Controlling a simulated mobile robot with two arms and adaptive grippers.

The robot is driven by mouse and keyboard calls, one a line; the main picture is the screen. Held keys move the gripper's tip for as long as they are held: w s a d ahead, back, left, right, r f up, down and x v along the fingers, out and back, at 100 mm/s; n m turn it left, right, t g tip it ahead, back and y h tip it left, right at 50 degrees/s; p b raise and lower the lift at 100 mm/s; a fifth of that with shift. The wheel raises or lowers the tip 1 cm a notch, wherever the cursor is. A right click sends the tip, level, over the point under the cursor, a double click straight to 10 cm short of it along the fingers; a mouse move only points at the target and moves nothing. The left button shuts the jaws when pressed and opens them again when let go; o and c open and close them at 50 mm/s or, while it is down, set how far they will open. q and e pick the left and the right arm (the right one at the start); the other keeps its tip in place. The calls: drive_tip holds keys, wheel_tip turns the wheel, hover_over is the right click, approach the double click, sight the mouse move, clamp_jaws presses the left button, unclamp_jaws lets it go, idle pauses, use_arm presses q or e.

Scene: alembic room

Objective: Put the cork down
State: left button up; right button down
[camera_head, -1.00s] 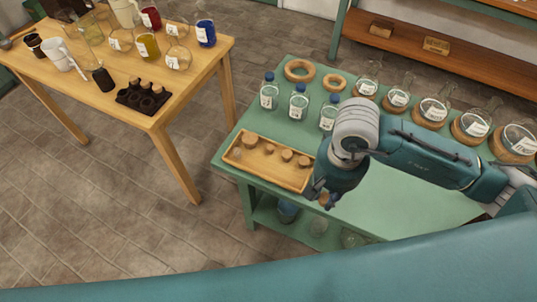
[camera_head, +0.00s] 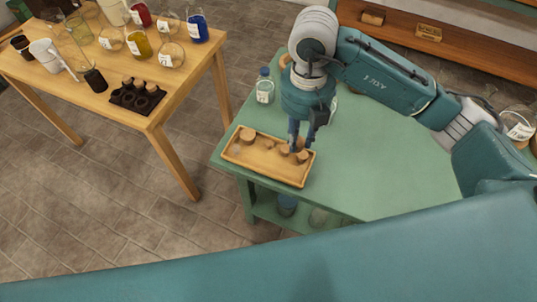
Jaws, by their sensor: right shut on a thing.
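My right gripper (camera_head: 296,143) points down over the right end of the wooden tray (camera_head: 262,171) on the green table. It is shut on a cork (camera_head: 299,145), of which only a little brown shows between the fingers. Several other corks stand in the tray: one at the far left (camera_head: 247,134), a small one in the middle (camera_head: 268,146), and one at the right (camera_head: 302,157) close below the fingertips. I cannot tell whether the held cork touches the tray floor. My left gripper is not in view.
A clear bottle with a blue cap (camera_head: 265,88) stands behind the tray. My right arm hides most of the bottles and cork rings at the back. The green table (camera_head: 390,175) is bare right of the tray. A wooden table (camera_head: 165,115) with glassware stands at the left.

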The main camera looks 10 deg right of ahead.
wheel_tip(320, 180, up, 4)
drive_tip(key=w+a+m, duration=0.2)
drive_tip(key=m, duration=1)
drive_tip(key=f, duration=0.5)
drive_tip(key=f+p, duration=0.1)
drive_tip(key=f, duration=0.9)
drive_tip(key=shift+d+f, duration=0.15)
drive_tip(key=shift+d, duration=0.1)
drive_tip(key=shift+w+f+p, duration=0.1)
drive_tip(key=shift+f+p, duration=0.4)
drive_tip(key=shift+f, duration=1.85)
